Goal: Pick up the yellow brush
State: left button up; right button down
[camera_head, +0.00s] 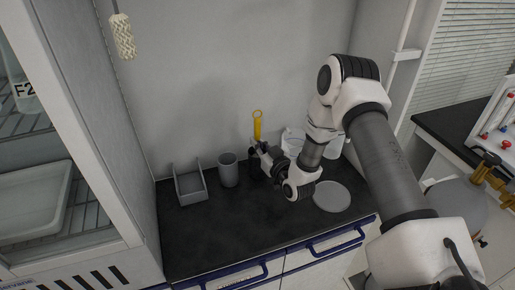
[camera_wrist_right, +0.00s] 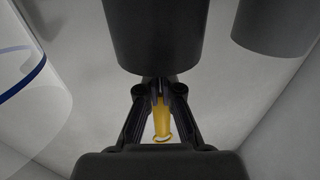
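The yellow brush (camera_head: 258,124) stands upright against the grey wall, its looped handle showing above my right gripper (camera_head: 261,154). In the right wrist view, its yellow handle (camera_wrist_right: 162,120) lies between the fingers of my right gripper (camera_wrist_right: 160,84). The fingers have come close together on the handle, near a dark round cup (camera_wrist_right: 160,35). The lower part of the brush is hidden by the gripper and cup. My left gripper is in neither view.
A grey cup (camera_head: 228,170) and a grey open holder (camera_head: 190,186) stand left of the gripper on the black worktop (camera_head: 230,230). A grey round plate (camera_head: 332,196) lies to the right. White bottles (camera_head: 292,140) stand behind the arm. A cabinet (camera_head: 100,120) borders the left.

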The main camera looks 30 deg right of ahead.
notch_tip(320, 180, up, 17)
jog(key=b, duration=0.2)
send_over(258, 118)
jog(key=shift+f, duration=0.1)
jog(key=shift+f, duration=0.1)
dwell(0.6)
